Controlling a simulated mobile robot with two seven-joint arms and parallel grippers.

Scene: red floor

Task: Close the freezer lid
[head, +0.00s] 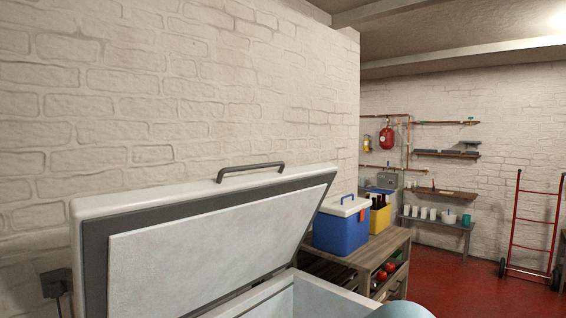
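The white chest freezer's lid (200,245) is raised and tilted in the head view. Its pale inner panel and dark seal face toward me, and a grey handle (250,168) sits on its upper edge. The freezer body (322,300) shows below at the bottom centre with its pale inside wall visible; the rest is cut off by the frame. Neither gripper can be seen. A rounded pale blue-grey shape at the bottom right edge may be a part of my own body.
Right of the freezer, a wooden shelf unit (385,250) holds a blue cooler (338,232) and a yellow bottle crate (380,219). A white brick wall (170,90) stands behind the lid. A red hand truck (533,232) is at far right. Red floor (455,285) is open between.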

